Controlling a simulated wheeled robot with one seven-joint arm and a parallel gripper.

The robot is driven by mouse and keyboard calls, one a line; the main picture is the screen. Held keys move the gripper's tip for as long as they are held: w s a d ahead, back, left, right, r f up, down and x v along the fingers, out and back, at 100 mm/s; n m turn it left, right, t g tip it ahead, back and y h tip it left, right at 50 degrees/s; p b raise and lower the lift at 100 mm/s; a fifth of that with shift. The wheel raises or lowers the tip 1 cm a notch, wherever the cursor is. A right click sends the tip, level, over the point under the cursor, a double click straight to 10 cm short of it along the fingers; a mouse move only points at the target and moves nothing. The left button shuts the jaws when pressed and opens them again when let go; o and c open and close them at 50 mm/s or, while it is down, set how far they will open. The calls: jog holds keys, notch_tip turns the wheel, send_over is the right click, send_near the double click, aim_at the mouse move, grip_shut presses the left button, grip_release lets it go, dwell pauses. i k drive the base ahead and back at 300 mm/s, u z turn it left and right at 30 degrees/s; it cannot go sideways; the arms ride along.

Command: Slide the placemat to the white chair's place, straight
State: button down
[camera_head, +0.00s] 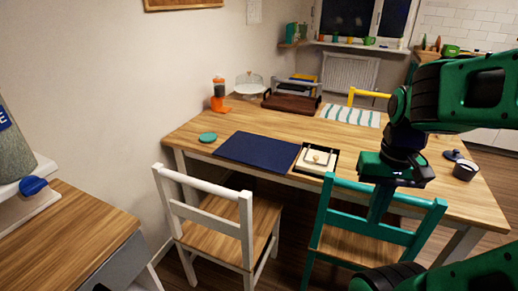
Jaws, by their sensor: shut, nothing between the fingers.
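The dark navy placemat (258,149) lies flat on the wooden table (190,135), close to its front edge. Its front edge looks about parallel to the table edge. The white chair (246,215) stands at the left part of that side, its back toward me. The mat lies beyond its seat, reaching further right than the chair back; exact centring I cannot tell. My gripper (379,208) is shut and empty, pointing down at the right by the green chair's back, clear of the mat. Its fingertips are hard to make out against the green chair.
A black-rimmed tray with a pale item (316,159) sits right beside the mat. The green chair (350,243) stands right of the white one.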

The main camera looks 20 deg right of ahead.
aim_at(264, 153)
jog(key=i, duration=1)
jog(key=u, duration=0.05)
